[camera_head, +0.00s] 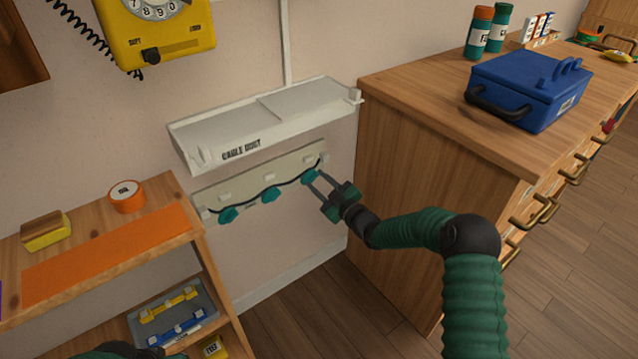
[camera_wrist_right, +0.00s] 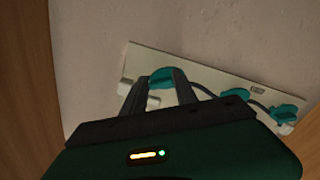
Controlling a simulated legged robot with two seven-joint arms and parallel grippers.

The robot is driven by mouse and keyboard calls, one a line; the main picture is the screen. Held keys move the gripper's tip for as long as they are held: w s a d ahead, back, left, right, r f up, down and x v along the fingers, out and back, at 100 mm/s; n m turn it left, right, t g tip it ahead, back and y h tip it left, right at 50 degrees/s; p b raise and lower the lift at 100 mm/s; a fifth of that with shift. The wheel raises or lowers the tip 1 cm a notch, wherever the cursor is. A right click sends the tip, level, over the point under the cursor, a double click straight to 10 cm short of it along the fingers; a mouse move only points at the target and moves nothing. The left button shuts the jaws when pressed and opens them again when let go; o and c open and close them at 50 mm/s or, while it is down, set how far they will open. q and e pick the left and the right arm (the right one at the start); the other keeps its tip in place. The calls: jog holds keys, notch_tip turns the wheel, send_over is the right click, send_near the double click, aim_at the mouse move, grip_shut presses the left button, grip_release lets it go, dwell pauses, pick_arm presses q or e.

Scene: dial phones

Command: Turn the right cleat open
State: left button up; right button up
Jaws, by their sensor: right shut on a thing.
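Three teal cleats sit in a row on a pale wall plate (camera_head: 234,191) below the white cable duct, with a dark cable running along them. The right cleat (camera_head: 308,177) is at the right end of the plate; it also shows in the right wrist view (camera_wrist_right: 162,77). The middle cleat (camera_head: 271,194) and left cleat (camera_head: 229,215) are apart from my gripper. My right gripper (camera_head: 316,180) reaches in from the right and is shut on the right cleat, one finger on each side. The fingers hide part of it. My left gripper is not in view.
The white cable duct (camera_head: 215,130) juts out just above the cleats. A wooden cabinet (camera_head: 410,200) stands close on the right, with a blue box (camera_head: 530,85) on top. A wooden shelf (camera_head: 75,262) stands at the left. A yellow dial phone (camera_head: 160,38) hangs above.

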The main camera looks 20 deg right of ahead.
jog(key=shift+r+m+p, duration=0.15)
jog(key=shift+m+p, duration=0.25)
jog(key=shift+p, duration=0.2)
grip_shut()
jog(key=shift+f, duration=0.25)
jog(key=o, duration=1.1)
grip_release()
jog(key=shift+o, duration=0.3)
jog(key=shift+s+r, duration=0.1)
jog(key=p+v, duration=0.7)
jog(key=v, duration=0.9)
jog(key=shift+s, duration=0.35)
